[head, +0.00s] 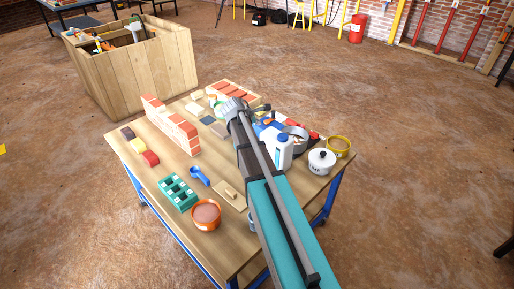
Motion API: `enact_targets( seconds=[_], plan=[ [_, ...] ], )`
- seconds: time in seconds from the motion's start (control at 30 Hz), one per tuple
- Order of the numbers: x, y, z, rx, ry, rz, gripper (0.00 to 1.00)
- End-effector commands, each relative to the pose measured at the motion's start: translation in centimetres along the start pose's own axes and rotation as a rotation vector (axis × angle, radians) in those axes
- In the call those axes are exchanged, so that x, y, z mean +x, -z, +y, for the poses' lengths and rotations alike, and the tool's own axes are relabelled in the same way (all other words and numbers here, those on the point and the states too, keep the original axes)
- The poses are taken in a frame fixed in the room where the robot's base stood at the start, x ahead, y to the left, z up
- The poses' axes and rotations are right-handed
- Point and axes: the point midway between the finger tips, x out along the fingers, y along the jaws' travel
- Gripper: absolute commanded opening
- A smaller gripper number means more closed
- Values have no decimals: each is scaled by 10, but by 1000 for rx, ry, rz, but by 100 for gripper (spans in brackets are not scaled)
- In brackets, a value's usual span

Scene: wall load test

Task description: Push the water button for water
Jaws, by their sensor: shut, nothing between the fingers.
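My arm reaches from the lower right across the wooden workbench (150,180). My gripper (227,106) is at its far end, over the back part of the bench, small and partly hidden by my own wrist. It is shut with nothing in it. I cannot make out a water button in this view; it may be hidden behind my arm or too small to tell. A white jug with a blue cap (283,153) stands just right of my arm.
A brick wall piece (172,125), green block (178,193), blue scoop (200,176), orange bowl (206,215), white lidded pot (321,161) and yellow tub (339,146) crowd the bench. A wooden crate (135,70) stands behind it. Open floor lies left and right.

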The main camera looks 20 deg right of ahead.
Motion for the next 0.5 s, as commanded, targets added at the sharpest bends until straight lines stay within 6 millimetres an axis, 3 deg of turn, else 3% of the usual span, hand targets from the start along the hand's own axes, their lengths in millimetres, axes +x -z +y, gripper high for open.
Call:
enact_targets(
  seconds=[0.5],
  plan=[
    [3,3,-3,2,1,1,0]
  ],
)
